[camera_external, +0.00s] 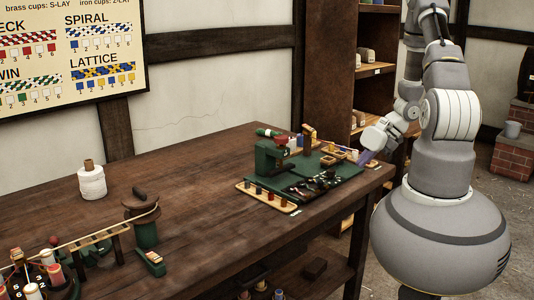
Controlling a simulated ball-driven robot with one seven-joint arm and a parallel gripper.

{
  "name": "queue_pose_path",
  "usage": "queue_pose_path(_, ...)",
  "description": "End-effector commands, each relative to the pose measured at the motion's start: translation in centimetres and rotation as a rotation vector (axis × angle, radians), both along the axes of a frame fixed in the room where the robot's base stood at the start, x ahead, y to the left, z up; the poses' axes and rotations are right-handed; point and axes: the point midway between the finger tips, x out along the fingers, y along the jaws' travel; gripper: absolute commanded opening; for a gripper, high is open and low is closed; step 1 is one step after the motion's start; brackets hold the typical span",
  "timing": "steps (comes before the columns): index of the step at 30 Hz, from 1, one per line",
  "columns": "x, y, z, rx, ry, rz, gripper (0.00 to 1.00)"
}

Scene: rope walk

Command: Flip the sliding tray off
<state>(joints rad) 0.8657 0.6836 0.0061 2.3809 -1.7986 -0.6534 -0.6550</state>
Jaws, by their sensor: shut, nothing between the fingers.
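My gripper (366,157) is at the right end of the table, above its edge and just right of the green board (344,170). It is small and shut, with nothing seen between its fingers. I cannot tell for sure which thing is the sliding tray. A light wooden tray (284,206) with a row of coloured pegs lies along the front left of the green board, apart from my gripper. Small wooden compartments (328,160) sit at the board's back right, closer to my gripper. I cannot tell whether my gripper touches anything.
A green clamp-like device (268,160) stands on the board, with dark tools (316,186) beside it. A white twine spool (91,182) and a winder (146,236) stand farther left. The middle of the wooden table (200,180) is clear. Shelves (372,82) stand behind.

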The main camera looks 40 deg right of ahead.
Motion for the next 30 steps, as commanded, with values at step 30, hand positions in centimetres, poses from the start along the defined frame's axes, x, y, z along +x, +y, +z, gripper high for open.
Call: queue_pose_path(30, 6.0, 4.7, -8.2, -0.004, -0.003, 0.001, 0.00)
